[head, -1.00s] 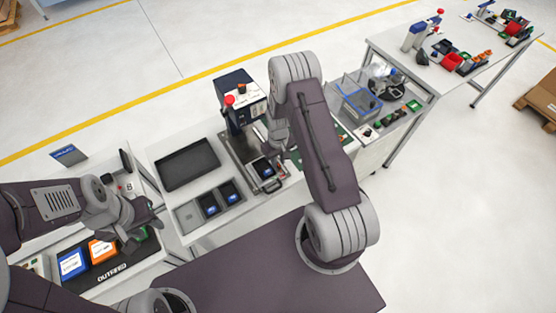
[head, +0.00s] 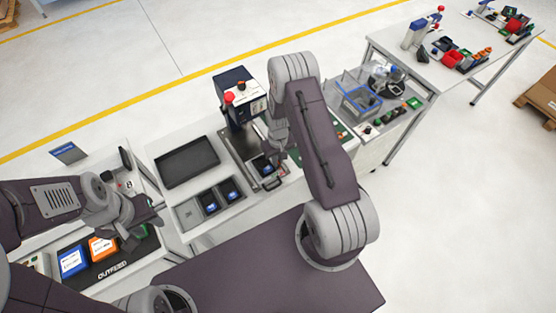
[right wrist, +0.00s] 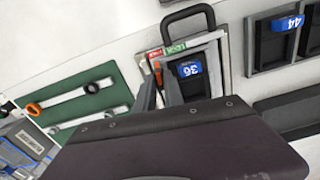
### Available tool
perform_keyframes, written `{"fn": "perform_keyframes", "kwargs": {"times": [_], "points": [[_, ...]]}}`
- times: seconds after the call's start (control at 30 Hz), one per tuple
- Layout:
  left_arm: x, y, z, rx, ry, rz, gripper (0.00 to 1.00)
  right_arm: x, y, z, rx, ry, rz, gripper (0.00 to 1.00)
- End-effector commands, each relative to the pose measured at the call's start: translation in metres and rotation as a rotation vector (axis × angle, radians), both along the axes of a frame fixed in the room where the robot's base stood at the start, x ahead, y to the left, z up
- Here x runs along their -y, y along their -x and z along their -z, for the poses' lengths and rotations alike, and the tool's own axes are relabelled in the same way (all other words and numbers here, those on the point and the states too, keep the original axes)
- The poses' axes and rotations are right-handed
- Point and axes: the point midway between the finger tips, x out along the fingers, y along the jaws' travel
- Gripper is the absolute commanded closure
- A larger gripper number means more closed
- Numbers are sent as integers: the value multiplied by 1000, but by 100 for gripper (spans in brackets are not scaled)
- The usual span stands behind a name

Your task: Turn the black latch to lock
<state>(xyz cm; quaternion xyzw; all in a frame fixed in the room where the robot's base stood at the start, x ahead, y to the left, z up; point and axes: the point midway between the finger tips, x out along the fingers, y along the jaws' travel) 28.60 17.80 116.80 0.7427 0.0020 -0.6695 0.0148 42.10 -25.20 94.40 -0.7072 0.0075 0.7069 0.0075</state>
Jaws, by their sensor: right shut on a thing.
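The fixture (right wrist: 205,45) shows in the right wrist view with a black handle, red and green labels and a black unit (right wrist: 188,78) marked 36 lying in it. In the head view the unit (head: 262,166) sits on the metal plate below the blue press. My right gripper (right wrist: 160,92) is shut at the fixture's edge beside the unit, on what appears to be the black latch. The fingers and wrist hide most of the latch, so its angle cannot be told. My left gripper (head: 145,222) hangs over the left table, away from the fixture; its jaw opening is unclear.
A blue press (head: 238,95) with a red button stands behind the fixture. A black tray (head: 187,162) and more units (head: 220,196) lie to its left. A green board (right wrist: 85,105) with two tools and a clear bin (head: 360,95) are on its other side.

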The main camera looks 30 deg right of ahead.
Motion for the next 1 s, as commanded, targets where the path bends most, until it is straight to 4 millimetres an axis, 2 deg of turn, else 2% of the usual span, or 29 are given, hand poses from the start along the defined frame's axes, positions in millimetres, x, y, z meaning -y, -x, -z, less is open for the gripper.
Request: {"fn": "perform_keyframes", "kwargs": {"times": [0.4,1.0], "points": [[0,0,21,0,0,0,64,0,0,2,-1,0,366,100],[0,0,41,0,0,0,64,0,0,2,-1,0,935,100]]}}
